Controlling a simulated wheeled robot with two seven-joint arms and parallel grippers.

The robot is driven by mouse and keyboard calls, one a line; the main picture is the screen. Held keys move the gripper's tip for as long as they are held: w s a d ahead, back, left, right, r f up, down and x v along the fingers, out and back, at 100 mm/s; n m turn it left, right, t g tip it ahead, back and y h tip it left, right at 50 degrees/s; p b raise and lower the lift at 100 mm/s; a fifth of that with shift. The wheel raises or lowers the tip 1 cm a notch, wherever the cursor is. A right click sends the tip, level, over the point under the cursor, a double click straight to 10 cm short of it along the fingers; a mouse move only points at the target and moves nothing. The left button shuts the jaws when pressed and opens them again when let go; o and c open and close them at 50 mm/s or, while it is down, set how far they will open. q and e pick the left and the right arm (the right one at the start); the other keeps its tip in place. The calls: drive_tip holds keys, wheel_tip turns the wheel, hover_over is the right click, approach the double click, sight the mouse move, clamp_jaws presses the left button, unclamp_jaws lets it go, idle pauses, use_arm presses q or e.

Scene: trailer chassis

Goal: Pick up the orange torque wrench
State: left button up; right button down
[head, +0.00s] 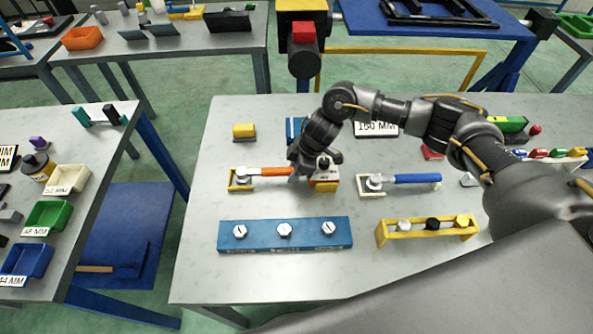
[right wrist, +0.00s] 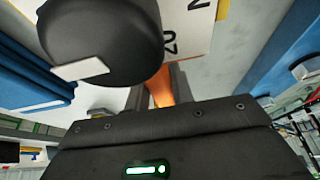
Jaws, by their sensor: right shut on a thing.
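The orange torque wrench (head: 268,172) lies across the middle of the table, its grey head at the yellow holder (head: 232,186) on the left. My right gripper (head: 300,174) comes down from above and is shut on the orange handle, at its right part. In the right wrist view the orange handle (right wrist: 161,88) shows between the two dark fingers. The handle's far end is hidden by my gripper in the head view. I cannot tell whether the wrench is clear of its holder. My left gripper is not in view.
A blue-handled wrench (head: 415,179) lies on a holder to the right. A blue block with several bolts (head: 285,245) and a yellow rack (head: 425,236) stand in front. A small yellow block (head: 243,131) and a 160 MM sign (head: 377,129) stand behind.

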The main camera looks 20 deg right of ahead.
sight(290, 170)
drive_tip(key=shift+r, duration=0.1)
drive_tip(key=shift+w+r+b, duration=0.1)
drive_tip(key=shift+r+b, duration=0.3)
drive_tip(key=shift+r, duration=0.05)
drive_tip(key=r, duration=0.1)
drive_tip(key=r+b, duration=0.1)
drive_tip(key=shift+s+r, duration=0.25)
drive_tip(key=shift+r, duration=0.05)
drive_tip(key=s+r+b, duration=0.1)
drive_tip(key=s+r, duration=0.8)
drive_tip(key=s, duration=0.4)
drive_tip(key=shift+s+d+r, duration=0.2)
drive_tip(key=shift+s+d, duration=0.15)
drive_tip(key=shift+d, duration=0.05)
drive_tip(key=shift+w+b, duration=0.1)
drive_tip(key=shift+b, duration=0.2)
